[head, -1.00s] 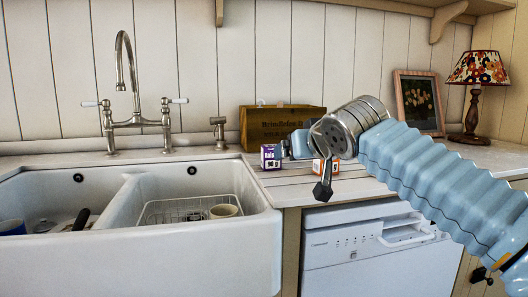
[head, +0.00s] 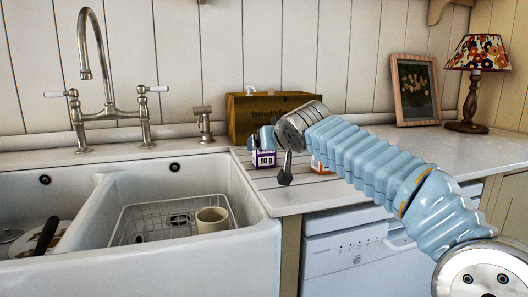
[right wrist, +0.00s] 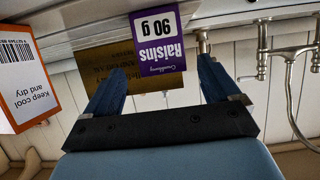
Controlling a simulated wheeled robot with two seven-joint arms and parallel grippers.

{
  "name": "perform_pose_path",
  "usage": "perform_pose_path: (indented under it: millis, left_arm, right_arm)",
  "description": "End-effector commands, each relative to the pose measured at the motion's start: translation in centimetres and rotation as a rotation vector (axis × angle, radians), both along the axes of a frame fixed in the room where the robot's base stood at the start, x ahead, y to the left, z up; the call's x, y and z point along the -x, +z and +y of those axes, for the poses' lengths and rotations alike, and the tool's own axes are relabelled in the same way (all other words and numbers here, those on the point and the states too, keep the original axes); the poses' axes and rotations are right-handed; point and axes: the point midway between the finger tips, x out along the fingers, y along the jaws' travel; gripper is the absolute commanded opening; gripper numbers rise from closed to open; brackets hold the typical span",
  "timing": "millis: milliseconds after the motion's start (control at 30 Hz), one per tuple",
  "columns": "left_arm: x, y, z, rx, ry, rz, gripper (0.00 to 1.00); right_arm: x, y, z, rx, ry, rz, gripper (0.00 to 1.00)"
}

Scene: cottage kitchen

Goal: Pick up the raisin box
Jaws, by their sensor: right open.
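The raisin box (head: 264,161) is small, purple and white, and stands on the counter right of the sink; its upper part is hidden behind my right gripper in the head view. The right wrist view, which is upside down, shows the raisin box (right wrist: 157,48) upright with its "Raisins 90 g" label facing me. My right gripper (right wrist: 161,68) is open, its two blue fingers on either side of the box in that view; I cannot tell whether they touch it. In the head view my right gripper (head: 262,138) is at the box's top. My left gripper is not in view.
An orange and white box (head: 320,166) stands close on the right, also in the right wrist view (right wrist: 22,80). A wooden crate (head: 240,118) is behind. The sink (head: 247,212) with its tap (head: 108,105) is left. A picture frame and lamp (head: 470,95) stand at the right.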

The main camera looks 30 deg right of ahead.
Motion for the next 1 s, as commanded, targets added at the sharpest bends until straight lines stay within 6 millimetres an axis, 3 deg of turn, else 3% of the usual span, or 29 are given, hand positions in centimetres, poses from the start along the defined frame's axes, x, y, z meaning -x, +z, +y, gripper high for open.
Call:
perform_pose_path:
  millis: [300, 567, 933, 1000]
  left_arm:
    - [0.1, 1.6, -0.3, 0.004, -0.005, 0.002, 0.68]
    - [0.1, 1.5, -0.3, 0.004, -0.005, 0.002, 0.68]
    - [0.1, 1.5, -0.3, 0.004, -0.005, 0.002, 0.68]
    - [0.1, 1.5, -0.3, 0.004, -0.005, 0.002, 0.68]
  right_arm:
    - [-4.3, -1.1, -0.7, 0.001, 0.001, 0.002, 0.89]
    - [-4.6, -1.2, -0.8, 0.0, 0.001, 0.001, 0.89]
    - [-4.5, -1.2, -0.8, 0.0, 0.001, 0.001, 0.33]
    - [-4.5, -1.2, -0.8, 0.001, 0.001, 0.0, 0.3]
